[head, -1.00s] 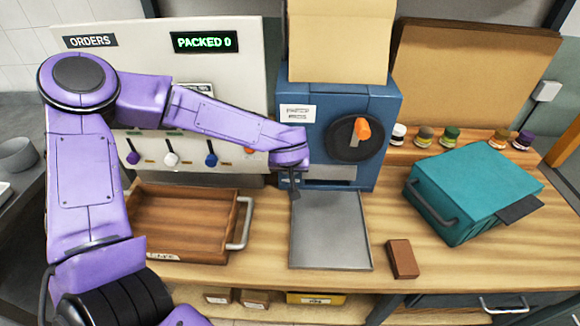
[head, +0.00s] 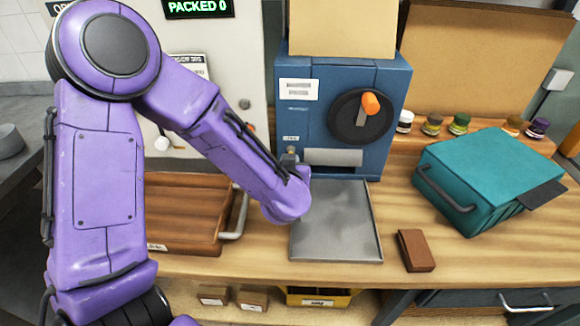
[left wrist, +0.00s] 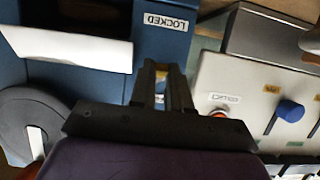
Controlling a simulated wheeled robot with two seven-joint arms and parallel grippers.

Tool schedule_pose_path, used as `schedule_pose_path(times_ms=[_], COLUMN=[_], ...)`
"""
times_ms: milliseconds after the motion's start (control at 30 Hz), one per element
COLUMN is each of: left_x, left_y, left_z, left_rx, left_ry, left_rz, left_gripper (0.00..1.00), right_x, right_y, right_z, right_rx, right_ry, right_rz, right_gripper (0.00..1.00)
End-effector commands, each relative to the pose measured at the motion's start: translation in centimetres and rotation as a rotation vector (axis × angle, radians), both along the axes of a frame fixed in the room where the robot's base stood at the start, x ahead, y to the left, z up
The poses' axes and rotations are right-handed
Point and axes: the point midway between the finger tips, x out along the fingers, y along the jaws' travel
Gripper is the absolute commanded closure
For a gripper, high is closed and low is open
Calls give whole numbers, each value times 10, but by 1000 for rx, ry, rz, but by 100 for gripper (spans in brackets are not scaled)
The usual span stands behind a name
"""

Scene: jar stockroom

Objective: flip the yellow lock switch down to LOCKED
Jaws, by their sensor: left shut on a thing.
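The blue machine (head: 360,85) stands at the back of the bench, with a black dial and an orange knob (head: 371,104) on its front. The small yellow switch (left wrist: 162,76) is at the machine's front edge, between my left gripper's fingers. A LOCKED label (left wrist: 166,21) shows upside down in the left wrist view, beyond the fingertips. My left gripper (left wrist: 160,88) is shut on the switch. In the head view my left forearm reaches to the machine's lower left corner and hides most of the fingers. The switch's exact tilt is hard to tell. My right gripper is out of view.
A grey metal tray (head: 335,250) lies below the machine. A wooden crate (head: 185,242) with a metal handle is left of it. A brown block (head: 415,250) and a teal case (head: 485,165) lie to the right. The board's blue knob (left wrist: 290,110) is near the gripper.

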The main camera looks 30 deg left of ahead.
Motion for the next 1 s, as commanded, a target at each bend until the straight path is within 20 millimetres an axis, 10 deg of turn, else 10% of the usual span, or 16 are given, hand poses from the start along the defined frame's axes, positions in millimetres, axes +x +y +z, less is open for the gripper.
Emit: schedule_pose_path(times_ms=[500,600,1000], left_x=[1,1,-7], left_y=[1,1,-5], left_z=[1,1,4], left_rx=[13,13,12], left_ry=[-24,-24,-22], left_rz=[2,2,-1], left_gripper=[100,57,57], right_x=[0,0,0], right_y=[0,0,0], right_z=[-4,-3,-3], right_rx=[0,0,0], right_ry=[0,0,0], right_rz=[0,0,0], right_gripper=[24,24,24])
